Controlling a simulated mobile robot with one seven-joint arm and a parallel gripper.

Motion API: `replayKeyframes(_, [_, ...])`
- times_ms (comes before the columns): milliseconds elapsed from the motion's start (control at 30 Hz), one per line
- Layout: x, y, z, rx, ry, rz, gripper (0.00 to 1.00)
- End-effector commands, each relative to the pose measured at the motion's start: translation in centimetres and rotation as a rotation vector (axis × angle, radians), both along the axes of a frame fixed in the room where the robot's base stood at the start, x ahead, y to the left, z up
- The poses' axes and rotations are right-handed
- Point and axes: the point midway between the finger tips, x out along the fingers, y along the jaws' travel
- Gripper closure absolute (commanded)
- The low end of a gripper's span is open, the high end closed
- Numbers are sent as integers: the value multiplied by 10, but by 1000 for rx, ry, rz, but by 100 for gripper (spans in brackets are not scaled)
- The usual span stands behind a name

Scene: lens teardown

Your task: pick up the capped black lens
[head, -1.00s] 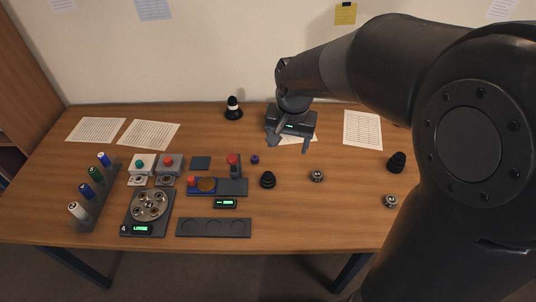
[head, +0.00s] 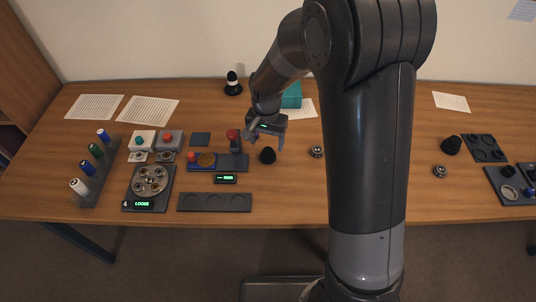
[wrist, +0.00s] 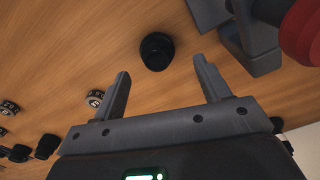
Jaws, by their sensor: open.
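A black, dome-topped lens (head: 268,155) stands on the wooden table right of the red-knobbed device. In the wrist view the same black lens (wrist: 157,50) lies just beyond the fingertips, roughly between their lines, with a dark round top. My gripper (head: 265,143) is open and empty, just behind and above the lens in the head view. Its two fingers also show in the wrist view (wrist: 162,75), apart from the lens. Another black lens-like piece (head: 451,145) stands far right. I cannot tell a cap apart from the body on either.
The red-knobbed device (head: 233,140) is close to my gripper on the left; its red part shows in the wrist view (wrist: 302,30). A small silver-topped ring (head: 317,152) stands right of the lens. A teal box (head: 291,95) is behind my gripper. Bare table lies in front.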

Motion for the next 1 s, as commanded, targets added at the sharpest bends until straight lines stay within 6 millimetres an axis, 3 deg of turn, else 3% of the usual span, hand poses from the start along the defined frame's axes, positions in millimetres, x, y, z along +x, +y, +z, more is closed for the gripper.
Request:
replayKeyframes(300, [-2, -4, -43, 0, 2, 0, 31])
replayKeyframes(600, [-2, -4, -48, 0, 0, 0, 31])
replayKeyframes(1000, [-1, -4, -48, 0, 0, 0, 63])
